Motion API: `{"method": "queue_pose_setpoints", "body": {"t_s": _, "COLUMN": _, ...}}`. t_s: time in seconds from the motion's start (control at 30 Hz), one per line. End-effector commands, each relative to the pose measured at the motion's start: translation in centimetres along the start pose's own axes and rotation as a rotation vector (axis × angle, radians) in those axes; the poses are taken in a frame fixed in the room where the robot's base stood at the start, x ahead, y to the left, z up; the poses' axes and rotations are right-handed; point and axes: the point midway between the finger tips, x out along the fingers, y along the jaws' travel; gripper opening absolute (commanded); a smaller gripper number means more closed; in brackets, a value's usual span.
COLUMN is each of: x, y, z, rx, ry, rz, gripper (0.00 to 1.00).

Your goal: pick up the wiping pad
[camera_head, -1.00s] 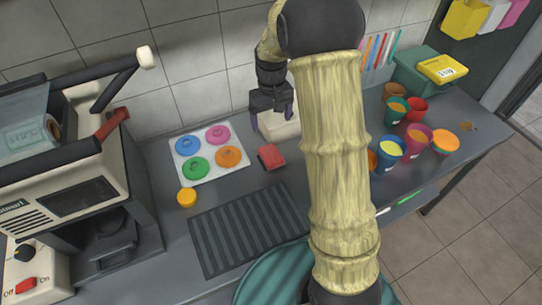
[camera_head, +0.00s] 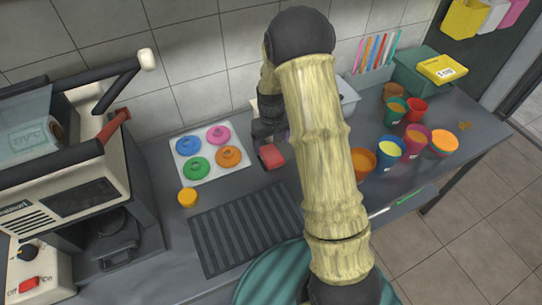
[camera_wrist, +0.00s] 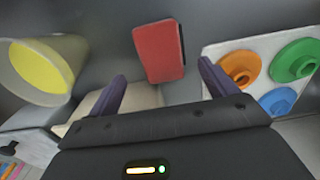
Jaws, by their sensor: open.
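The wiping pad is a small red block with a dark side (camera_head: 272,157). It lies on the grey counter right of the white lid tray in the head view. In the wrist view the pad (camera_wrist: 159,52) sits beyond the fingertips, near the middle between them and slightly tilted. My gripper (camera_wrist: 160,85) is open with its two purple fingers apart and nothing between them. In the head view my gripper is just behind the pad, its fingers partly hidden by my arm.
The white tray (camera_head: 178,160) with coloured lids is close on the pad's left. Several cups, one of them orange (camera_head: 362,163), stand to the right. A ribbed dark mat (camera_head: 245,228) lies in front. A pale box (camera_wrist: 140,97) is under the fingers in the wrist view.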

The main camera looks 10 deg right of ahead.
Motion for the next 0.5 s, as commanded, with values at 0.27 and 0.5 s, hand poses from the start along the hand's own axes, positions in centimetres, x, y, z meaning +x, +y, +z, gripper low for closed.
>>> {"method": "queue_pose_setpoints", "body": {"t_s": 0.27, "x": 3.1, "y": -0.2, "z": 0.2, "rx": -0.001, "ry": -0.006, "rz": -0.001, "gripper": 0.85}}
{"method": "queue_pose_setpoints", "body": {"t_s": 0.5, "x": 5.1, "y": -0.2, "z": 0.1, "rx": 0.0, "ry": -0.001, "rz": -0.001, "gripper": 0.85}}
